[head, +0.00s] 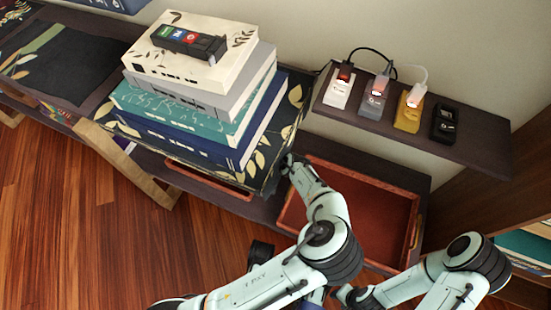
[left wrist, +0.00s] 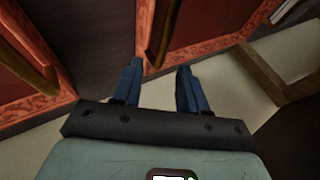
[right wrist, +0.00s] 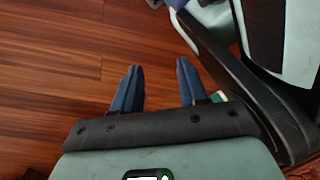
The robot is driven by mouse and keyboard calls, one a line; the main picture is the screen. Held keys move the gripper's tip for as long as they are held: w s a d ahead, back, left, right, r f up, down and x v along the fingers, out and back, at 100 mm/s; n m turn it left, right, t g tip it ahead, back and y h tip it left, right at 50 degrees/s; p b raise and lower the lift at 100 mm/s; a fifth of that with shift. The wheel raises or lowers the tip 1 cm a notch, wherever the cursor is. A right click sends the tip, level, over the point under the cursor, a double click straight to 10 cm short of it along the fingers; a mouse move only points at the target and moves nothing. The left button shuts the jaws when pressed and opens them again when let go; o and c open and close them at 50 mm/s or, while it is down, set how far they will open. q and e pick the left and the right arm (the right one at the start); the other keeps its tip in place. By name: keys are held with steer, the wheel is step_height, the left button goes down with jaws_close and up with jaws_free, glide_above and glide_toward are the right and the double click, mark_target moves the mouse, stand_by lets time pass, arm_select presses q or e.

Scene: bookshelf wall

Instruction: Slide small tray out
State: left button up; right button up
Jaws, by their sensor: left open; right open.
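A shallow reddish-brown tray (head: 345,215) with a carved rim lies in the lower shelf at the right, with a brass handle (head: 415,225) on its right end. Another reddish tray edge (head: 215,182) shows under the book stack. My left gripper (head: 284,162) is by the near tray's left side, its fingers mostly hidden. In the left wrist view it is open (left wrist: 158,75), with a brass handle (left wrist: 163,35) just ahead between the fingertips. Which tray that handle belongs to, I cannot tell. My right gripper is open and empty in the right wrist view (right wrist: 155,75), over the wooden floor.
A book stack (head: 195,95) with a small dark device (head: 190,40) on top rests on a leaf-patterned board (head: 290,100). A raised shelf (head: 480,145) holds several small charging devices. The wooden floor (head: 75,220) is free at the left.

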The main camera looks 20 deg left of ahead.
arm_select(q)
steer(key=shift+b+x, duration=0.35)
steer(key=shift+x, duration=1.1)
arm_select(e)
steer(key=shift+s+d+f+g, duration=0.15)
steer(key=shift+s+f, duration=0.1)
steer(key=shift+s, duration=0.25)
steer(key=shift+s+a+f+g, duration=0.1)
steer(key=shift+s+f+g, duration=0.1)
steer(key=shift+s, duration=0.3)
arm_select(q)
steer(key=shift+c, duration=0.2)
jaws_close()
